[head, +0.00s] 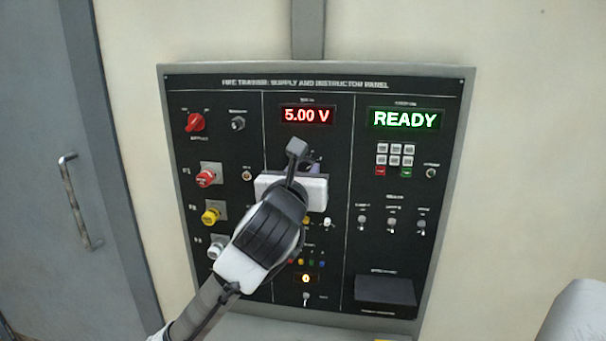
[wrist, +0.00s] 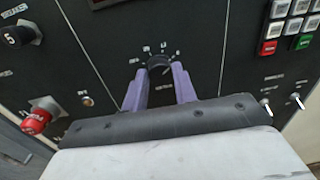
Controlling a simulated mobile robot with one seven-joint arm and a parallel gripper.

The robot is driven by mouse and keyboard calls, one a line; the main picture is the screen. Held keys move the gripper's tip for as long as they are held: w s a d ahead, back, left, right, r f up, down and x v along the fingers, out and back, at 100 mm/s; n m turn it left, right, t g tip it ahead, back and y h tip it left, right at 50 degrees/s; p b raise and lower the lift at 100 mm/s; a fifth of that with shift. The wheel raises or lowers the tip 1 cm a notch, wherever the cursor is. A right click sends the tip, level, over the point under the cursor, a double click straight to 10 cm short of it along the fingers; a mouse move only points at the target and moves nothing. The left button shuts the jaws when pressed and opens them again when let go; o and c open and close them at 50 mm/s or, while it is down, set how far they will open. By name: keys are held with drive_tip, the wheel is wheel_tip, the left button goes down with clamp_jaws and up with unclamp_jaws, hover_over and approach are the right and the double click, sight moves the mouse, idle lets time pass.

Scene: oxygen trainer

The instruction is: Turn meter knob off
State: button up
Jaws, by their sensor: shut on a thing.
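The meter knob (wrist: 158,64) is a dark round knob on the black panel, with small white marks around its upper side in the wrist view. My gripper (wrist: 160,72) has its two purple fingers on either side of the knob and is shut on it. In the head view my gripper (head: 312,168) is in front of the panel's middle column and hides the knob. The red meter display (head: 307,116) above it reads 5.00 V. Which mark the knob points to cannot be made out.
The panel (head: 340,82) carries a red rotary knob (head: 195,122) at upper left and red, yellow and white connectors down the left. A green READY display (head: 404,119), a keypad (head: 395,154) and several toggles are on the right. A grey door (head: 60,120) stands at the far left.

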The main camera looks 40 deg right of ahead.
drive_tip(key=n+b, duration=0.2)
drive_tip(key=n, duration=0.5)
drive_tip(key=shift+f, duration=0.15)
drive_tip(key=n+b, duration=0.1)
drive_tip(key=n, duration=0.2)
drive_tip(key=shift+n+t, duration=0.3)
drive_tip(key=shift+n, duration=0.1)
drive_tip(key=n, duration=0.3)
drive_tip(key=shift+n+b, duration=0.35)
drive_tip(key=shift+n, duration=0.05)
drive_tip(key=n, duration=0.4)
drive_tip(key=shift+n+t, duration=0.3)
drive_tip(key=shift+n, duration=0.1)
drive_tip(key=shift+n+y, duration=0.3)
drive_tip(key=shift+n, duration=1.9)
drive_tip(key=o, duration=1)
